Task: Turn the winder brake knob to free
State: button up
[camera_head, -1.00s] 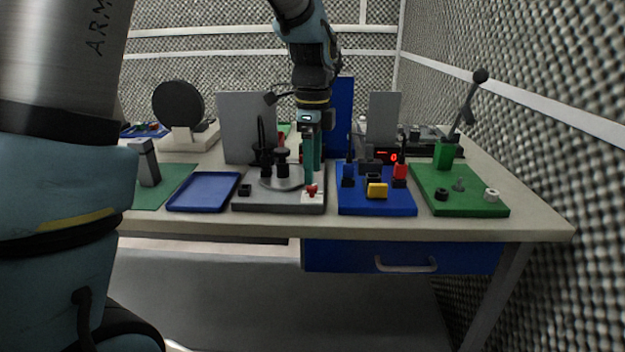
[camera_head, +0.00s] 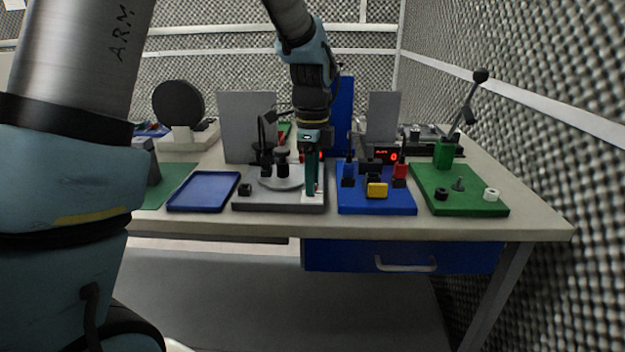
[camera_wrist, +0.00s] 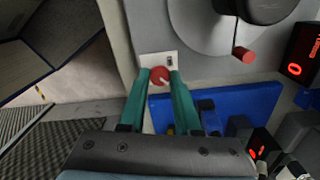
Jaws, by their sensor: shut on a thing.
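The winder brake knob (camera_wrist: 160,76) is a small red round knob with a pale pointer mark, set on a white plate (camera_wrist: 158,60) on the grey winder base (camera_head: 272,206). In the wrist view my gripper (camera_wrist: 160,80) points down with its green fingers on both sides of the knob, shut on it. In the head view my gripper (camera_head: 311,192) stands at the right front of the grey base and its fingers hide the knob. The round grey winder plate (camera_head: 281,182) with black posts is just left of it.
A blue board (camera_head: 376,206) with a yellow block (camera_head: 377,190) lies close to the right. A green board (camera_head: 470,205) with a tall lever (camera_head: 466,110) is farther right. A blue tray (camera_head: 203,190) lies left. A grey panel (camera_head: 247,125) stands behind.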

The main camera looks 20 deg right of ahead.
grip_shut()
jog(key=n+p, duration=0.1)
jog(key=n, duration=0.2)
jog(key=shift+r+n+p, duration=0.15)
jog(key=shift+n+p, duration=0.15)
jog(key=shift+p, duration=0.05)
jog(key=n+p, duration=0.1)
jog(key=n, duration=0.3)
jog(key=shift+n, duration=0.3)
jog(key=n+p, duration=0.2)
jog(key=n, duration=0.3)
jog(key=shift+n+p, duration=0.6)
jog(key=shift+n, duration=1.8)
jog(key=shift+w, duration=0.1)
jog(key=o, duration=0.7)
grip_release()
